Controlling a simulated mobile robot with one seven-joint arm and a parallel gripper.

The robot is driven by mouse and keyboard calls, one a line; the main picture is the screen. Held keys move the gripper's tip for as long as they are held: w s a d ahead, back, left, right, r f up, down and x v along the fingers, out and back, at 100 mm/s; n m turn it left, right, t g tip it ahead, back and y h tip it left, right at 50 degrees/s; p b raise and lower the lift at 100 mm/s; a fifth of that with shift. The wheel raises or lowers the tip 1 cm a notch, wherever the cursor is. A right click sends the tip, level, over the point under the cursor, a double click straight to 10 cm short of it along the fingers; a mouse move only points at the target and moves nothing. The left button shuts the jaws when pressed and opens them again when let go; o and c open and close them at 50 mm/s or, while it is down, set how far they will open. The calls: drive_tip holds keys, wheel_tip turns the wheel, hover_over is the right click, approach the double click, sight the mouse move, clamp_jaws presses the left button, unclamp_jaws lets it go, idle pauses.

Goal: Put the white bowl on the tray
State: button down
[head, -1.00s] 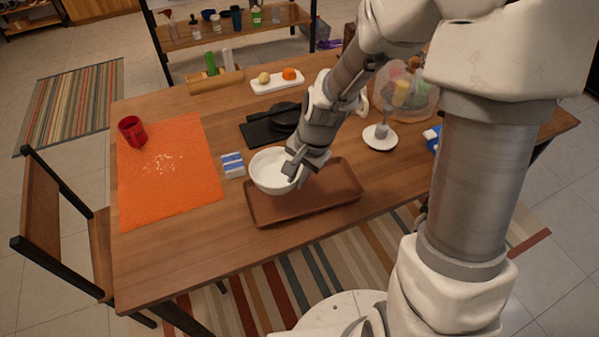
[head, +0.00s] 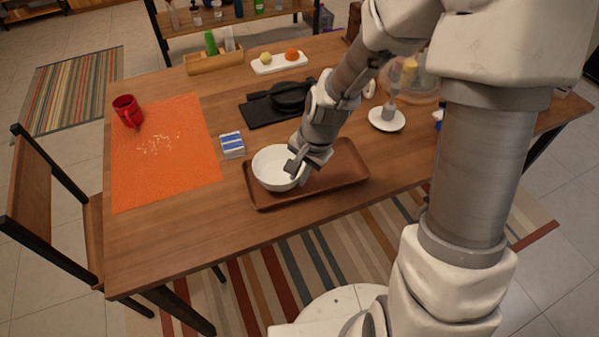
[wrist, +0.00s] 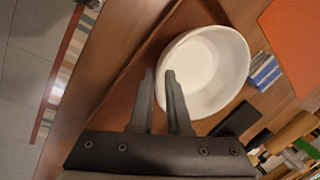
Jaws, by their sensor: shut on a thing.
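The white bowl (head: 270,168) is upright over the left end of the brown tray (head: 335,181). My gripper (head: 293,168) is shut on the bowl's right rim in the head view. In the wrist view the two fingers (wrist: 162,90) reach the rim of the bowl (wrist: 210,65), and the inside of the bowl looks empty. The tray also shows in the wrist view (wrist: 125,98), under and beside the bowl. I cannot tell whether the bowl's base touches the tray. My wrist hides part of the tray's far edge.
A blue-and-white striped item (head: 232,145) stands just left of the tray. A black board with a dark pan (head: 290,97) lies behind it. A white stand (head: 387,119) is behind right.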

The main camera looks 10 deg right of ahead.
drive_tip(key=shift+f+b, duration=0.5)
drive_tip(key=shift+f, duration=0.1)
drive_tip(key=c, duration=0.8)
unclamp_jaws()
